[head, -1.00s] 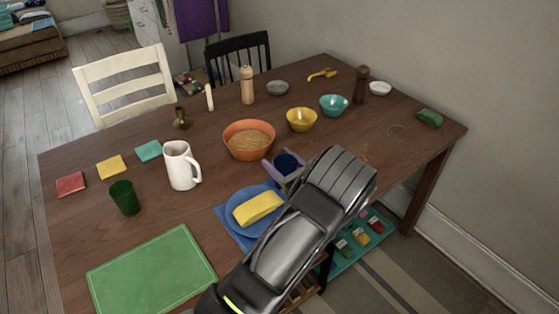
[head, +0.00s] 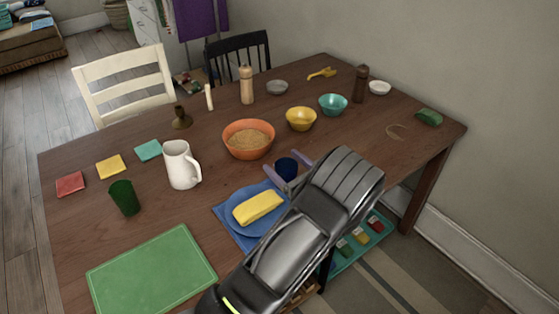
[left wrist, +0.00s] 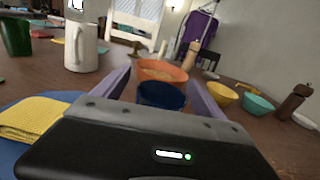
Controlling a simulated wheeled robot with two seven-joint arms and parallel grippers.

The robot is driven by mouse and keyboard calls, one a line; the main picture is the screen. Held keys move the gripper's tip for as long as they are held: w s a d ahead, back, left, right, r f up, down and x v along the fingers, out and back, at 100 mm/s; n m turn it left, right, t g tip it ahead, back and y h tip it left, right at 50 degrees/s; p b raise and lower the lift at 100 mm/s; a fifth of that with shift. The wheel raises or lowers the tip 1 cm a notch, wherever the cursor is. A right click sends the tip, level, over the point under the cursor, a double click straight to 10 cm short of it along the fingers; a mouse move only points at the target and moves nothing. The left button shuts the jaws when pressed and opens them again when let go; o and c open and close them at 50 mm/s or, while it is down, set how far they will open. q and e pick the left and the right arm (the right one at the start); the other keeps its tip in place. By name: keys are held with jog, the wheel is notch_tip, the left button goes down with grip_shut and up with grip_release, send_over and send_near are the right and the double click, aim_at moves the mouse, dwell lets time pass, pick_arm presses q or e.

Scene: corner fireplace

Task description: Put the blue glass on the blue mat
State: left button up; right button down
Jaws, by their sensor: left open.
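The blue glass (head: 287,167) stands upright on the table, just beyond the blue plate. It also shows in the left wrist view (left wrist: 162,95), in front of the orange bowl. My left gripper (head: 289,166) is open, with one purple finger on each side of the glass. Whether either finger touches it I cannot tell. The gripper body hides the glass's lower part. The blue mat (head: 229,231) lies at the near side of the table, under a blue plate (head: 234,222) with a folded yellow cloth (head: 258,207). My arm covers the mat's right part. My right gripper is not in view.
The orange bowl (head: 248,153) is close behind the glass. A white pitcher (head: 180,167) and a green glass (head: 124,198) stand to the left. A green board (head: 150,272) lies at the near left. Yellow (head: 301,119) and teal (head: 333,105) bowls stand farther back.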

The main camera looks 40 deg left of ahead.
pick_arm(q)
jog(key=b+v, duration=0.1)
jog(key=v, duration=0.8)
jog(key=shift+d, duration=0.2)
dwell(0.4)
